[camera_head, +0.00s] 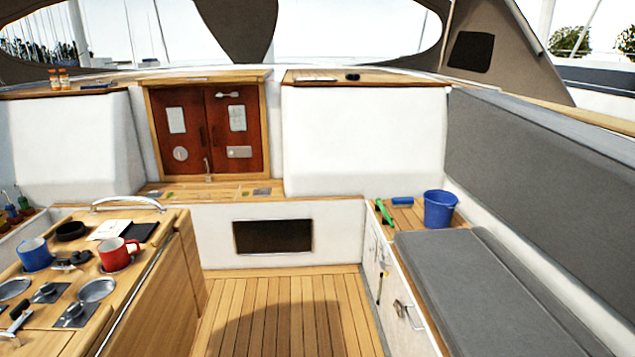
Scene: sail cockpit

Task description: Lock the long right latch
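Neither of my grippers is in view. On the white side of the right bench, a metal fitting (402,308) that looks like a latch or handle sits below the grey cushion. Left of it, a thin dark and yellow piece (380,287) hangs on the same white face. On the red-brown double doors (207,130) at the back, a small silver fitting (228,95) lies across near the top. An upright metal piece (208,172) stands at their foot. I cannot tell which of these is the long right latch, nor whether any is locked.
A wooden table (150,285) at left carries a blue mug (35,254), a red mug (118,253) and metal fittings. The wooden floor (285,310) between is clear.

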